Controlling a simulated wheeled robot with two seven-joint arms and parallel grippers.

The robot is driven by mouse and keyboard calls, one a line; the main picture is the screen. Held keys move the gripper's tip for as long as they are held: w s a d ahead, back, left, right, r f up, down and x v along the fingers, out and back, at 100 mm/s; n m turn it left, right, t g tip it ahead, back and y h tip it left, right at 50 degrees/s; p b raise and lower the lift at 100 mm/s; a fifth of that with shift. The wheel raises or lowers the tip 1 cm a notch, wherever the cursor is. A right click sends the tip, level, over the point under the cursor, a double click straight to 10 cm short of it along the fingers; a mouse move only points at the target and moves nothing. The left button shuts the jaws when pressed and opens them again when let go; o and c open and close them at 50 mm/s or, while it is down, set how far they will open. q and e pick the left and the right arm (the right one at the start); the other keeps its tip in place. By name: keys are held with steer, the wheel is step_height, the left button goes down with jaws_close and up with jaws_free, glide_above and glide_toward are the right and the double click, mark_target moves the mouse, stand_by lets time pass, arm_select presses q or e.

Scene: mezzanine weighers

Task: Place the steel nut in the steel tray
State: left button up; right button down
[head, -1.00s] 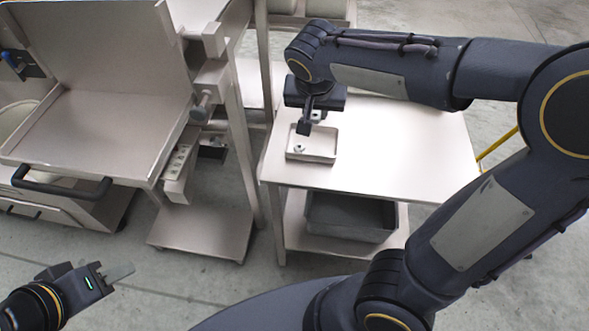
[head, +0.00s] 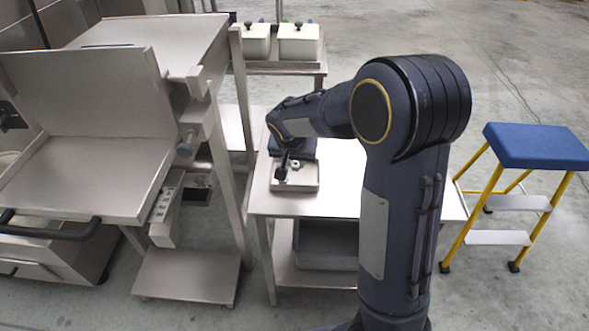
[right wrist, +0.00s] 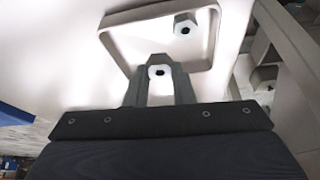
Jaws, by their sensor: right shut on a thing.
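My right gripper (right wrist: 159,76) is shut on a steel nut (right wrist: 160,71), a light hexagonal ring with a dark hole, between its fingertips. The steel tray (right wrist: 128,48) is shallow with rounded corners. It lies beyond the fingertips in the wrist view, and a second nut (right wrist: 185,24) lies inside it near a corner. In the head view the tray (head: 305,187) sits on the table's left part, and the held nut (head: 296,163) shows over its rear side. I cannot tell the exact height of the held nut above the tray. My left gripper is out of view.
The tray stands on a pale table (head: 337,200) with a grey bin (head: 325,245) on its lower shelf. A weigher frame (head: 225,160) stands close on the left. A blue-topped stool (head: 535,146) is at the right. Lidded containers (head: 298,42) stand behind.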

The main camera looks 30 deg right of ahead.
mark_target(295, 178)
steer(key=shift+w+d+f, duration=0.2)
steer(key=shift+w+f, duration=0.25)
steer(key=shift+f, duration=0.1)
steer(key=shift+s+a+x, duration=0.15)
steer(key=shift+x, duration=0.8)
steer(key=shift+s+a+x, duration=0.1)
steer(key=shift+a+x, duration=0.05)
steer(key=shift+x, duration=0.85)
steer(key=shift+f, duration=0.15)
steer(key=shift+f+b, duration=0.15)
steer(key=shift+b, duration=0.15)
steer(key=c, duration=1.2)
jaws_free()
steer(key=shift+c, duration=0.2)
